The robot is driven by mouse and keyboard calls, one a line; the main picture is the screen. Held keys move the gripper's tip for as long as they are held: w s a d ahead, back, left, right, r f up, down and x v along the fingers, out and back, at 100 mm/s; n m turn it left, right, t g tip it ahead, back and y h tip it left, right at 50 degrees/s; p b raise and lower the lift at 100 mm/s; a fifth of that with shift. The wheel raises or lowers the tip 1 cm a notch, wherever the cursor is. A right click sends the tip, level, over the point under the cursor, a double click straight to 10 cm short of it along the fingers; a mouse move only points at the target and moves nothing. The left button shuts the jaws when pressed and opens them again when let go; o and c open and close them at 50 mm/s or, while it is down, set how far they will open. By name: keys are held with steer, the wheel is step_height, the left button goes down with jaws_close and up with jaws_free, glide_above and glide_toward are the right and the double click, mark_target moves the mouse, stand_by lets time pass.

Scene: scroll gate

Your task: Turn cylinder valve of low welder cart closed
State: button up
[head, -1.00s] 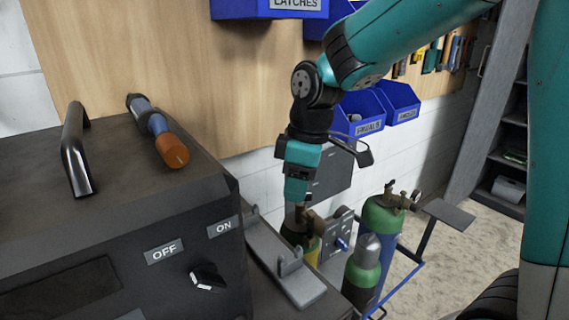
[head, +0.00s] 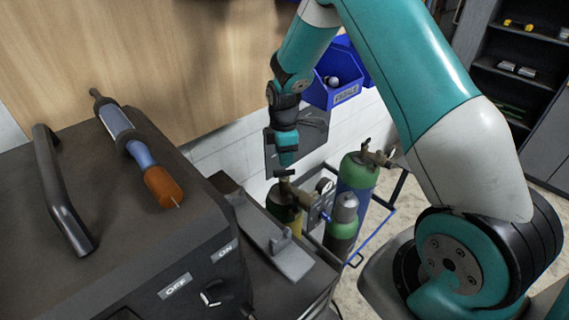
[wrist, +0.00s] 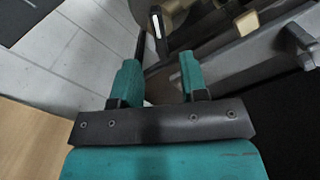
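The welder cart (head: 378,236) has a blue frame and stands low, beyond the workbench. It carries a yellow-green cylinder (head: 283,222), a small green cylinder with a grey cap (head: 343,222) and a larger green and blue cylinder (head: 359,173). A dark valve handle (head: 284,174) with brass fittings tops the yellow-green cylinder. My gripper (head: 287,164) points down just above this handle; the head view does not settle contact. In the wrist view my gripper (wrist: 160,75) has its two teal fingers apart, with nothing visibly clamped between them. Brass fittings (wrist: 248,22) show beyond the fingers.
A dark machine (head: 140,220) with a handle, an ON/OFF knob (head: 214,292) and an orange-tipped tool (head: 150,165) fills the left. A grey bracket (head: 270,240) lies beside it. Blue bins (head: 335,80) hang behind my arm. Shelves (head: 515,80) stand at the back right.

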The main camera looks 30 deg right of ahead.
mark_target(284, 170)
step_height(284, 170, down, 6)
steer(key=shift+r+p, duration=0.1)
steer(key=shift+p, duration=0.6)
jaws_close()
